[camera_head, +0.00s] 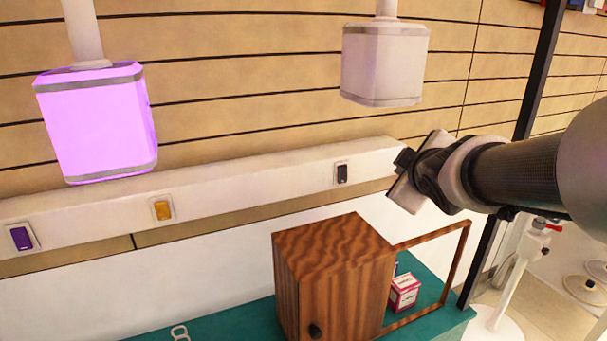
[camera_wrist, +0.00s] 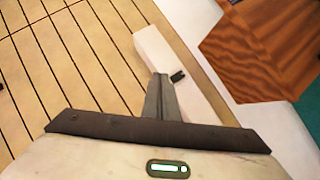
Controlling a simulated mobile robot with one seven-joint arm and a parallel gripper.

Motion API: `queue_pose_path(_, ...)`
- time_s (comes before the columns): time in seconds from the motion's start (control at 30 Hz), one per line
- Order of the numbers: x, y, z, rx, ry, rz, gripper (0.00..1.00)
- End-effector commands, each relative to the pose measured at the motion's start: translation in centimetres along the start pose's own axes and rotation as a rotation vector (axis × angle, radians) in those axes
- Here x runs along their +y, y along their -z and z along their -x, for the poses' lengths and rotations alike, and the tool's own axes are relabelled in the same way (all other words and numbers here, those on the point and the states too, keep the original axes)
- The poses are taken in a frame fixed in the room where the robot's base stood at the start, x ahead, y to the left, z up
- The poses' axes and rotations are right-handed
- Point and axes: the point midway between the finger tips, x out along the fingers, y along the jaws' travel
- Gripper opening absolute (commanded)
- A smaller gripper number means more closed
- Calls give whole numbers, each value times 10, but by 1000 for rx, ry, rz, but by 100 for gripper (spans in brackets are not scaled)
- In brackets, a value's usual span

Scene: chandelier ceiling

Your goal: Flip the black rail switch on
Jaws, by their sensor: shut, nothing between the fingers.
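The black rail switch (camera_head: 342,173) is a small dark rocker in a white plate near the right end of the white rail (camera_head: 265,185). It also shows in the wrist view (camera_wrist: 177,76), just right of the fingertips. My gripper (camera_head: 401,160) is to the right of the switch in the head view, pointing left toward the rail. In the wrist view its fingers (camera_wrist: 160,80) are together and empty, with a gap to the switch. Contact cannot be seen. The right lamp (camera_head: 384,63), above the black switch, looks white and unlit.
A purple switch (camera_head: 21,238) and a yellow switch (camera_head: 163,210) sit farther left on the rail. The left lamp (camera_head: 98,122) glows purple. Below stands a wooden cabinet (camera_head: 332,275) with its door frame open, beside a small pink-and-white box (camera_head: 404,293) on a green surface.

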Motion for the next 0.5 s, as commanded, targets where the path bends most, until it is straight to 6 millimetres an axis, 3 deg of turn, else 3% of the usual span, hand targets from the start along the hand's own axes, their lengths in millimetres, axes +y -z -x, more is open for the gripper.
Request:
queue_pose_path(0.03,-14,-8,-29,50,-14,90,0)
queue_pose_path(0.2,-30,-9,-83,253,-68,391,0)
queue_pose_path(0.33,-51,-14,-106,391,-90,556,0)
queue_pose_path(0.5,-73,-18,-118,518,-105,675,0)
